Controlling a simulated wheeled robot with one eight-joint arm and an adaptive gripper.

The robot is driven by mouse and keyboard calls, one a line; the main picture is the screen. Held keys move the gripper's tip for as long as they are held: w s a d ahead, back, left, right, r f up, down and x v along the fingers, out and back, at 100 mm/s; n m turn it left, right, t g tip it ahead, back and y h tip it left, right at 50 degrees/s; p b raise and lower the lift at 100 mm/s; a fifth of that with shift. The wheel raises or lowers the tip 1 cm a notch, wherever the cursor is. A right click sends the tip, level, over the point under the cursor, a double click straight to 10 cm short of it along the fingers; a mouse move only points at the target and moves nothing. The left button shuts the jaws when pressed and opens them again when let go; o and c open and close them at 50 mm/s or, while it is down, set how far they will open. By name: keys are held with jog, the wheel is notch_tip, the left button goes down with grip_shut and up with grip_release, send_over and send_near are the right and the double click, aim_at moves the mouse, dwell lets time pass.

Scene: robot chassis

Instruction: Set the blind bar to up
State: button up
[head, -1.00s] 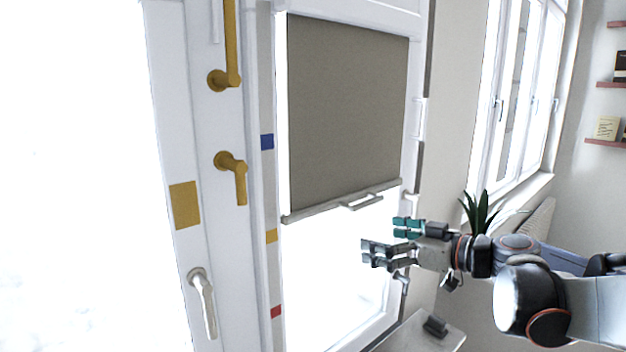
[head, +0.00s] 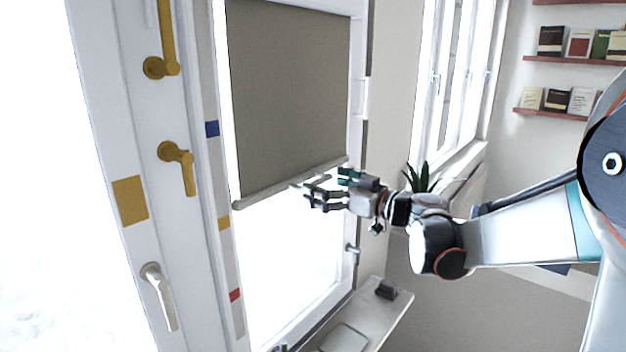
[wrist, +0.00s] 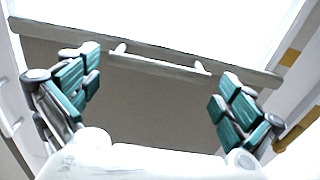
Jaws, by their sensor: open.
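The blind bar (head: 262,194) is a pale grey bar along the bottom edge of a taupe roller blind (head: 290,90). The blind covers the upper part of the window, with bright glass below the bar. A small handle on the bar (wrist: 160,66) shows in the wrist view, ahead of and between my fingers. My gripper (head: 328,188) is open, with its teal-padded fingers spread wide. In the head view the fingers overlap the right part of the bar and hide most of the handle. In the wrist view the gripper (wrist: 155,95) holds nothing, and the handle appears apart from the pads.
A door with gold handles (head: 177,155) and a white handle (head: 160,293) stands at left. A white ledge (head: 385,312) with a dark small object (head: 387,289) is below the gripper. A plant (head: 419,177) and bookshelves (head: 570,113) are at right.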

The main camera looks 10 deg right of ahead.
aim_at(308, 180)
jog(key=shift+x, duration=1.35)
jog(key=shift+c, duration=0.2)
